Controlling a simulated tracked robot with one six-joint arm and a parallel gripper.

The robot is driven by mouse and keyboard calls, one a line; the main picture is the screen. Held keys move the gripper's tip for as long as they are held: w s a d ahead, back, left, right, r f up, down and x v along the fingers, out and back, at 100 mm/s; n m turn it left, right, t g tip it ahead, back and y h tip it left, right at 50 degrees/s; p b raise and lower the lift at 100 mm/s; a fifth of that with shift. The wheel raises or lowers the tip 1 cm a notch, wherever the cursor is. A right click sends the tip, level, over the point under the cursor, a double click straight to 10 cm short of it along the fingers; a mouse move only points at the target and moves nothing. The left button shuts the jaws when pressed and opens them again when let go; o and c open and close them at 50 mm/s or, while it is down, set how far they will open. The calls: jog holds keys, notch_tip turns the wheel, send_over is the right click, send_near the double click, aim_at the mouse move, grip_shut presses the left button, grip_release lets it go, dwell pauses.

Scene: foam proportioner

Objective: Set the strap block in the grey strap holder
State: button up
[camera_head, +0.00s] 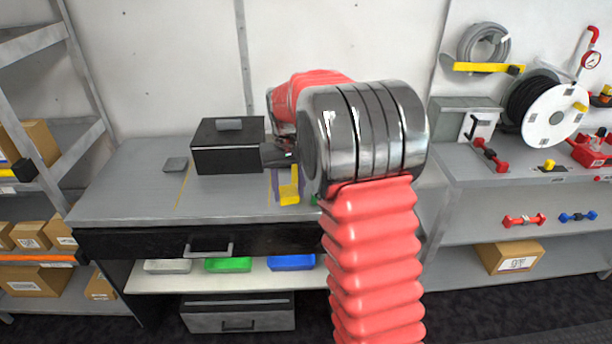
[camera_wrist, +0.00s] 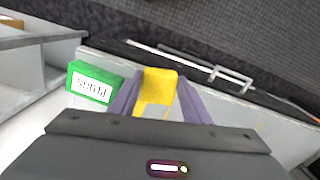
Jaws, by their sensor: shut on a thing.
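My gripper (camera_wrist: 155,98) has purple fingers and is shut on a yellow block (camera_wrist: 158,86), which I take to be the strap block. In the head view the yellow block (camera_head: 289,190) is low over the workbench's front part, partly hidden by my arm. I cannot tell if it touches the bench. I cannot tell for sure which thing is the grey strap holder. A small dark grey piece (camera_head: 175,164) lies on the bench at the left, and a light grey tray (camera_head: 168,266) sits on the shelf below.
A black box (camera_head: 228,146) stands at the back of the bench (camera_head: 130,205). A green labelled box (camera_wrist: 95,82) is beside the yellow block in the wrist view. Green (camera_head: 228,265) and blue (camera_head: 292,262) trays sit on the lower shelf. The bench's left front is clear.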

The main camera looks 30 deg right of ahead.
jog(key=a+f+n, duration=0.1)
jog(key=a+f, duration=0.2)
jog(key=a, duration=0.4)
jog(key=s+a+f+n, duration=0.1)
jog(key=a+f+n, duration=0.1)
jog(key=a+f, duration=0.2)
jog(key=a, duration=0.3)
jog(key=shift+a, duration=0.3)
